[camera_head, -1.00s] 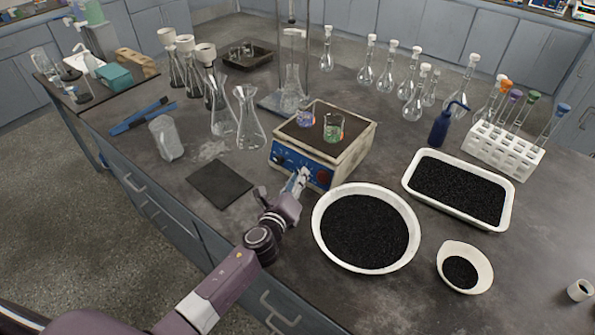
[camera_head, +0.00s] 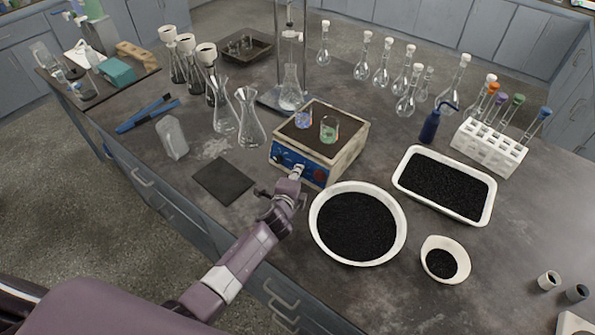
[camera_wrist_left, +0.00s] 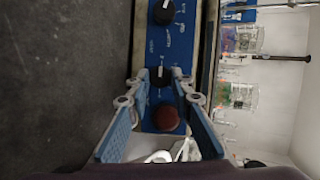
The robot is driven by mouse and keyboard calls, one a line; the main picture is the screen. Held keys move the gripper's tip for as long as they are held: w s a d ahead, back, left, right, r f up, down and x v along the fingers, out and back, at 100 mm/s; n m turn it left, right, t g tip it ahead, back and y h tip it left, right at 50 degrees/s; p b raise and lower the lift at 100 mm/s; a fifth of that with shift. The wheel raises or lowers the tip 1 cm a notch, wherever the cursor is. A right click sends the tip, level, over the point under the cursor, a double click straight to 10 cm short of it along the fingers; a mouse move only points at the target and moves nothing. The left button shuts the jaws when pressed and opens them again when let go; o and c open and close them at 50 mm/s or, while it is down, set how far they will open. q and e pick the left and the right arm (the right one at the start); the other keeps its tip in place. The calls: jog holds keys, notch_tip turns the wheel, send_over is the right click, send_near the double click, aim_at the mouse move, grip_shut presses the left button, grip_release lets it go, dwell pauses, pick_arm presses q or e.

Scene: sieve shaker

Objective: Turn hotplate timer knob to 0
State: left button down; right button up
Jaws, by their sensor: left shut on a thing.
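The hotplate (camera_head: 340,152) stands on the bench with a blue front panel (camera_head: 291,163). A dark knob (camera_head: 278,160) shows at the panel's left and a red round part (camera_head: 319,176) at its right. In the left wrist view, a black knob with a white mark (camera_wrist_left: 160,77) sits between my fingertips, and another black knob (camera_wrist_left: 164,12) is above it. My left gripper (camera_head: 298,170) is shut on the middle knob; in the wrist view its tips (camera_wrist_left: 160,76) flank that knob. The panel lettering is too small to read. My right gripper is not in view.
Two small beakers (camera_head: 329,129) stand on the hotplate. A round white dish of black grains (camera_head: 402,222) lies just right of my arm. A dark square pad (camera_head: 224,181) lies left. Conical flasks (camera_head: 250,120) stand behind the pad.

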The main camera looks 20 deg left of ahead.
pick_arm(q)
jog(key=shift+n, duration=0.3)
jog(key=shift+a, duration=0.1)
jog(key=c, duration=1.7)
grip_release()
jog(key=v, duration=1.2)
jog(key=shift+r, duration=0.2)
